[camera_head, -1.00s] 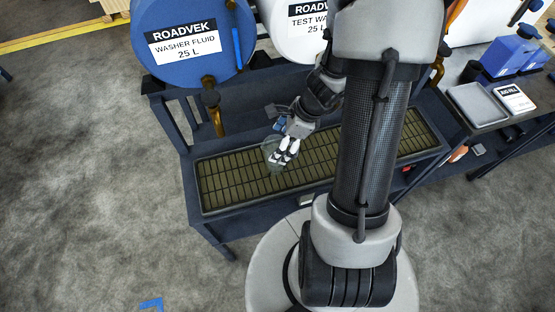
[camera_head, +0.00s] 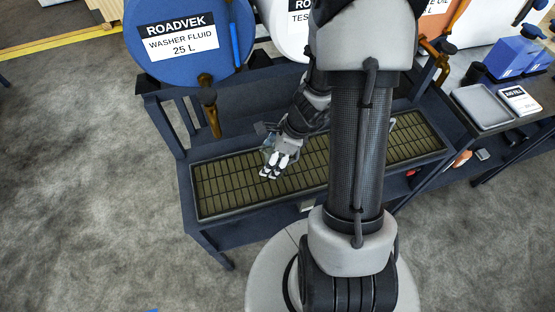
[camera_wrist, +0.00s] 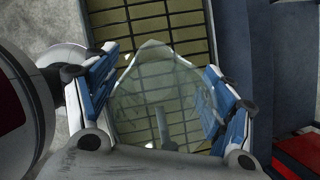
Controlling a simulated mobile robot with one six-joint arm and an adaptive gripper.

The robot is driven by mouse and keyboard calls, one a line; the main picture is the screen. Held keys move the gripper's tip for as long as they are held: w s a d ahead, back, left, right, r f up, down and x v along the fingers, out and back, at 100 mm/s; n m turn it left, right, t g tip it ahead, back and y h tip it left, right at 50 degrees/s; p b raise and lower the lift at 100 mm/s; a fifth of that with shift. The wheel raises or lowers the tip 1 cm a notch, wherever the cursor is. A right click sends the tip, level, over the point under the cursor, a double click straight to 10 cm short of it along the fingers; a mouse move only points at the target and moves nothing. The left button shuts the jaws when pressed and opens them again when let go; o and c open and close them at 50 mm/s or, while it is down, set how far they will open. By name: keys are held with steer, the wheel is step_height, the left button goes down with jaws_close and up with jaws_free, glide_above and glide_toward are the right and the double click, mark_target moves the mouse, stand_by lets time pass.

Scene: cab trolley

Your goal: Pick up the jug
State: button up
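The jug (camera_wrist: 160,95) is clear and see-through. In the wrist view it fills the space between the two blue-padded fingers of my gripper (camera_wrist: 165,92), one on each side, with its pointed lip towards the top. The pads lie very close to its sides; whether they touch is hard to tell. In the head view my gripper (camera_head: 270,172), with white fingertips, is over the slatted grating of the trolley (camera_head: 187,185). The jug is barely visible there, mostly hidden by the gripper. The fingers are spread apart around the jug.
A blue washer fluid drum (camera_head: 190,65) with a tap (camera_head: 209,105) stands behind the grating, beside a white drum (camera_head: 280,30). At right, a side table holds a grey tray (camera_head: 481,106), a labelled white item (camera_head: 518,100) and blue containers (camera_head: 510,58). Floor at left is clear.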

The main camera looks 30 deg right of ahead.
steer(key=c, duration=1)
